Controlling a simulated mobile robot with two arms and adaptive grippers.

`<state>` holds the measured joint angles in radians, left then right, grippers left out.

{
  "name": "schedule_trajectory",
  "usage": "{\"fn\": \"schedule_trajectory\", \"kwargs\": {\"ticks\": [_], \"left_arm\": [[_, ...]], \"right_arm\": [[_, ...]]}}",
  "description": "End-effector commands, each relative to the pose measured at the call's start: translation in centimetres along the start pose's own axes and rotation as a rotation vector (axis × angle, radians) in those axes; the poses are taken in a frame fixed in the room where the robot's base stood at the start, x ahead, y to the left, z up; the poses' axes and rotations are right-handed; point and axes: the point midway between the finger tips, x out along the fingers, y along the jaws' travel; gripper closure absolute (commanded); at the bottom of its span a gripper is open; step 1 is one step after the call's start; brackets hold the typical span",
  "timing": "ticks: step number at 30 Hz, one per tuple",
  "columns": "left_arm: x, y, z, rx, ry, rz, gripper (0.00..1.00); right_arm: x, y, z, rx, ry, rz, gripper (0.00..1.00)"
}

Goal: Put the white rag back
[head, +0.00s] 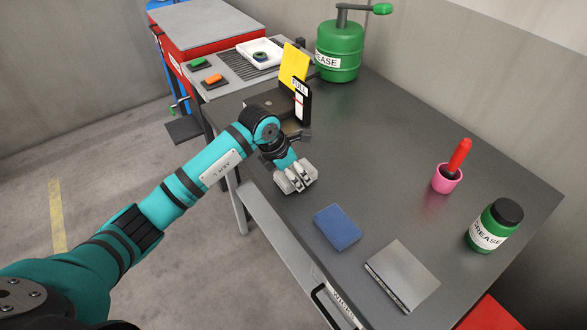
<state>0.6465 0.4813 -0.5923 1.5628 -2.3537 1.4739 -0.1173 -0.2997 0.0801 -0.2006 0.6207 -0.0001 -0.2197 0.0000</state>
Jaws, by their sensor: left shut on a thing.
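My left gripper (298,180) is over the near left edge of the grey workbench (430,130), its fingers pointing down. It is shut on a pale, whitish thing (283,185) that looks like the white rag. The fingers cover part of it, and I cannot tell if it touches the bench top. A blue folded rag (337,227) lies flat just right of and nearer than the gripper. A flat grey square thing (402,275) lies beyond it to the right. My right gripper is not in view.
A pink cup (447,179) with a red-handled tool and a green grease jar (494,227) stand on the right. A green grease pump (339,52) stands at the back. A labelled drawer front (338,300) runs under the near edge. The bench middle is clear.

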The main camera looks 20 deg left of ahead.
Motion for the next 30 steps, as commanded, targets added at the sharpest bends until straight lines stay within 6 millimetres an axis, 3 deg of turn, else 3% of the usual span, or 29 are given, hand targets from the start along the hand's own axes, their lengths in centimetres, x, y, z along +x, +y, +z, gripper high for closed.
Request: {"fn": "schedule_trajectory", "kwargs": {"ticks": [10, 11, 16, 25, 30], "left_arm": [[0.5, 0.1, -0.2, 0.001, -0.001, 0.002, 0.65], [0.3, 0.1, -0.1, 0.001, -0.001, 0.001, 0.35], [0.3, 0.0, -0.1, 0.001, -0.001, 0.001, 0.15], [0.1, 0.0, 0.0, 0.001, -0.002, 0.001, 0.15], [-1.7, 0.2, 0.0, 0.003, -0.004, 0.004, 0.15]], "right_arm": [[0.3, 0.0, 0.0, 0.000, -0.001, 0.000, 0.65], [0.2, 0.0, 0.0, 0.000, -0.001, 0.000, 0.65], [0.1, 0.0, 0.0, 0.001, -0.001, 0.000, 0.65], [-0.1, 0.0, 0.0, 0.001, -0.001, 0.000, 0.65], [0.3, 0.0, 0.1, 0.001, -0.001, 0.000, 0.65]]}}
